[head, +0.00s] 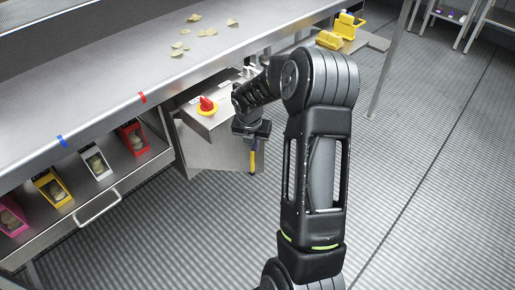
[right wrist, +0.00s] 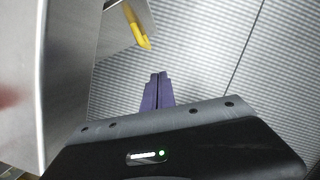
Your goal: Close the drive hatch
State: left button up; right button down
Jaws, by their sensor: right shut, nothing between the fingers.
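The drive hatch (head: 212,153) is a bare metal panel below the counter, beside the housing with the red knob (head: 207,104). It stands swung out at an angle, open. Its yellow handle (head: 253,160) is at its right edge. In the right wrist view the yellow handle (right wrist: 138,28) shows at the top, on the edge of the metal panel (right wrist: 112,28). My right gripper (head: 254,136) is just above the handle in the head view, partly hidden by its own wrist. Its dark purple fingers (right wrist: 158,90) are together and empty, apart from the handle. My left gripper is out of view.
The steel counter (head: 110,85) runs above the hatch, with several chips on top. A shelf (head: 60,222) with coloured boxes and a bar handle lies at left. Yellow parts (head: 340,32) stand at the back. The ribbed floor (head: 200,240) is clear.

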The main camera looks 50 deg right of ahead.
jog(key=v, duration=0.6)
jog(key=shift+s+r, duration=0.2)
jog(key=shift+r, duration=0.15)
